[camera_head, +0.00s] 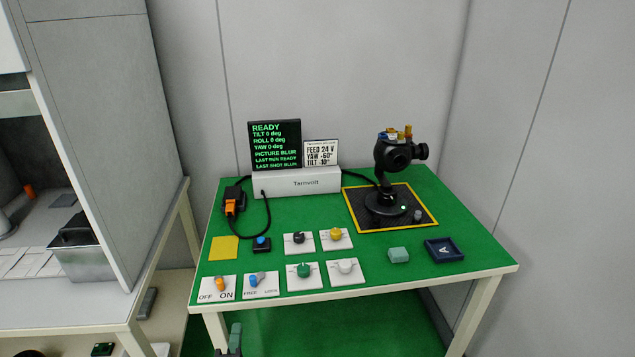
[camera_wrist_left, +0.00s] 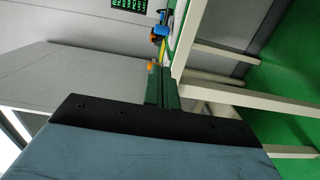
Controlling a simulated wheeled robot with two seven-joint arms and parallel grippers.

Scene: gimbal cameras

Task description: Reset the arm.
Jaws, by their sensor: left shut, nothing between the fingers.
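My left gripper (camera_head: 235,334) shows at the bottom of the head view, low in front of the green table's front edge. In the left wrist view its dark green fingers (camera_wrist_left: 160,84) are together with nothing between them. The gripper is apart from the table and everything on it. My right gripper is not in view.
The green-topped table (camera_head: 300,215) holds a black gimbal camera (camera_head: 393,155), a readout screen (camera_head: 275,146), a white box (camera_head: 300,182), knob plates, an ON/OFF switch (camera_head: 218,286) and a navy tray (camera_head: 428,250). A grey cabinet (camera_head: 85,110) stands at left.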

